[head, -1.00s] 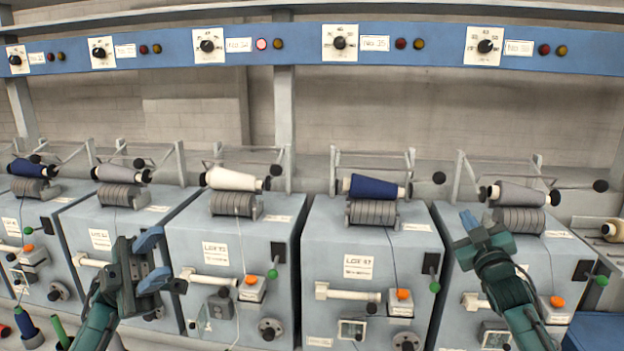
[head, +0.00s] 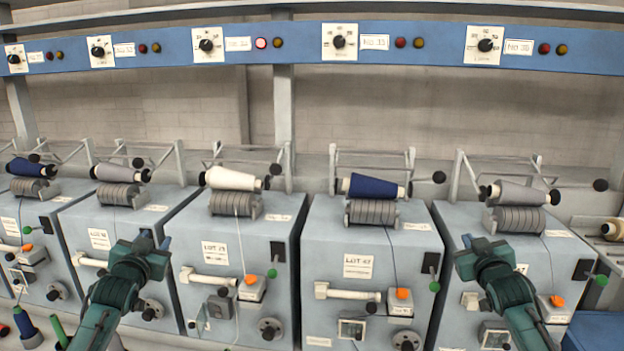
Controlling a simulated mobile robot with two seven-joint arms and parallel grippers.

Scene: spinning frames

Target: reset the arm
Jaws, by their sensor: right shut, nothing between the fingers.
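My left arm comes in at the lower left, and its gripper (head: 152,240) points away from me in front of the second and third machines from the left. Only a dark tip and a bit of blue finger show past the wrist, so its opening is hidden. My right gripper (head: 480,241) is in front of the rightmost machine, below its grey yarn package. It is shut and appears empty. Both arms are bent in a similar, nearly mirrored pose.
A row of grey winding machines (head: 325,225) stands ahead, with white, blue and grey yarn packages (head: 372,187) on top. Green-knobbed levers (head: 434,286) stick out from the fronts. A blue panel (head: 290,44) with dials runs above; one red lamp (head: 261,43) glows. Coloured cones stand lower left.

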